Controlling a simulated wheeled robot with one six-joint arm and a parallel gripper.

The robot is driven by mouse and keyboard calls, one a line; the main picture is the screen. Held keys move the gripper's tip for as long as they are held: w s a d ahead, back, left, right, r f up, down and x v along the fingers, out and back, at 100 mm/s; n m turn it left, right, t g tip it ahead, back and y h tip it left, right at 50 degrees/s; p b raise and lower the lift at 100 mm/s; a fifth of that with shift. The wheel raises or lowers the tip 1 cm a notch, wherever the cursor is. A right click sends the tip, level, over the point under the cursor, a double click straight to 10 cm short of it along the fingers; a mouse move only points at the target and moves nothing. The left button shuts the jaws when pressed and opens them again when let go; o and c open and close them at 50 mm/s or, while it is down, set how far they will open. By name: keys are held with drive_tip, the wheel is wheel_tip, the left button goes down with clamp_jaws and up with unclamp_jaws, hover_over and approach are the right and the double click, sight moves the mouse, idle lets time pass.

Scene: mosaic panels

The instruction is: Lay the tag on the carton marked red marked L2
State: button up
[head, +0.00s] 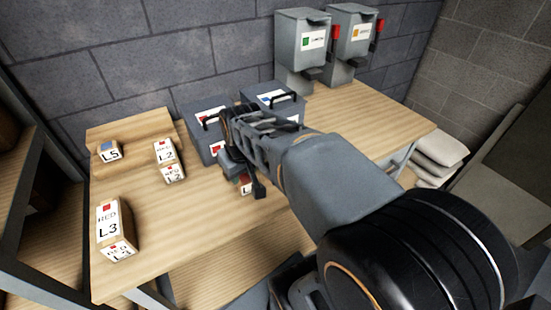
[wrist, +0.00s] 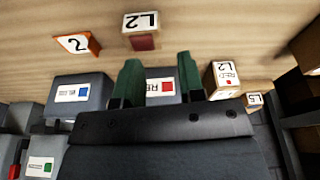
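My gripper (wrist: 160,70) is open, its two green fingers apart with nothing seen between them. In the head view my gripper (head: 246,184) is over the table and partly hides a carton. The carton marked red L2 (head: 165,153) stands on the table left of my gripper; it also shows in the wrist view (wrist: 226,76), right of the fingers. In the wrist view a block lettered L2 (wrist: 140,23) with a dark red face lies beyond the fingers. An orange-edged white piece (wrist: 78,43) with a 2-like mark lies left of it. I cannot tell which is the tag.
A blue-marked L5 carton (head: 109,152) and a red L3 carton (head: 112,225) stand on the table (head: 155,245). Grey bins (head: 207,118) with handles stand behind my gripper. Two dispensers (head: 302,45) stand at the back. The table's middle left is clear.

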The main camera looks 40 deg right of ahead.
drive_tip(key=w+d+r+m+g, duration=0.1)
drive_tip(key=w+d, duration=0.1)
drive_tip(key=d, duration=0.5)
drive_tip(key=w+d+r, duration=0.1)
drive_tip(key=w+d, duration=0.2)
drive_tip(key=d, duration=0.3)
drive_tip(key=f, duration=0.2)
drive_tip(key=d+f, duration=0.1)
drive_tip(key=f, duration=0.2)
drive_tip(key=w+d+f, duration=0.1)
drive_tip(key=f, duration=0.1)
drive_tip(key=shift+d+f, duration=0.1)
drive_tip(key=shift+f, duration=0.3)
drive_tip(key=shift+w+f+p, duration=0.15)
drive_tip(key=shift+w+f, duration=0.05)
drive_tip(key=shift+f, duration=0.85)
drive_tip(key=shift+w+f+p, duration=0.15)
drive_tip(key=shift+w+f, duration=0.05)
drive_tip(key=shift+f, duration=0.85)
drive_tip(key=shift+w+f+p, duration=0.15)
drive_tip(key=shift+w+f, duration=0.05)
drive_tip(key=shift+f, duration=0.85)
drive_tip(key=shift+c, duration=0.3)
clamp_jaws()
